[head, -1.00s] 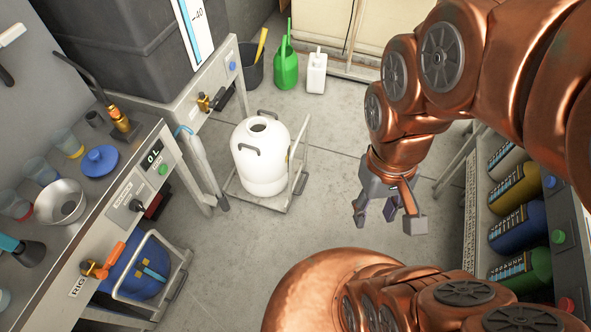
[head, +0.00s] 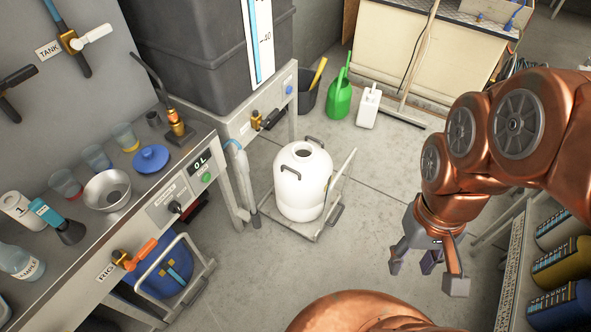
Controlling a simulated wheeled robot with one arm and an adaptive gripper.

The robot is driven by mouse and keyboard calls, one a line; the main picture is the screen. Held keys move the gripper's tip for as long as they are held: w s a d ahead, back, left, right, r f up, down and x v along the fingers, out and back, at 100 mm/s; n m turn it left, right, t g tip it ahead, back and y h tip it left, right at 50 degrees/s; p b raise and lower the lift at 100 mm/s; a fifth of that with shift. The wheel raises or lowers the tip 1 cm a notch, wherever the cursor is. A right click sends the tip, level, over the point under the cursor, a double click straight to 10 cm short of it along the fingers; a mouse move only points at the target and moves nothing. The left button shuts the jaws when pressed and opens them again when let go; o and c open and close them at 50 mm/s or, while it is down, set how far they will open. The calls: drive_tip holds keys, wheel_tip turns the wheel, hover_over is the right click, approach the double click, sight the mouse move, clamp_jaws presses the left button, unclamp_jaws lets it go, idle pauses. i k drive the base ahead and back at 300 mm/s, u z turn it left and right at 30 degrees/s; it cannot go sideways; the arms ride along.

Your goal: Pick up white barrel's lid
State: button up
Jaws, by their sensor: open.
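The white barrel (head: 303,188) stands upright on a low wheeled trolley on the floor, with an open round mouth on top and dark handles. No lid sits on it. A blue round lid-like disc with a knob (head: 151,158) lies on the bench at left; I cannot tell whether it belongs to the white barrel. My gripper (head: 428,274) hangs open and empty over the floor, to the right of the barrel and well apart from it, fingers pointing down.
The bench (head: 170,209) at left carries a metal bowl (head: 107,190), cups and bottles. A blue barrel (head: 160,268) is under it. A green watering can (head: 340,98) and white canister (head: 368,107) stand behind. Bottles line a rack (head: 508,262) at right. The middle floor is clear.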

sight(150, 159)
drive_tip(key=u, duration=3.6)
drive_tip(key=i, duration=1.5)
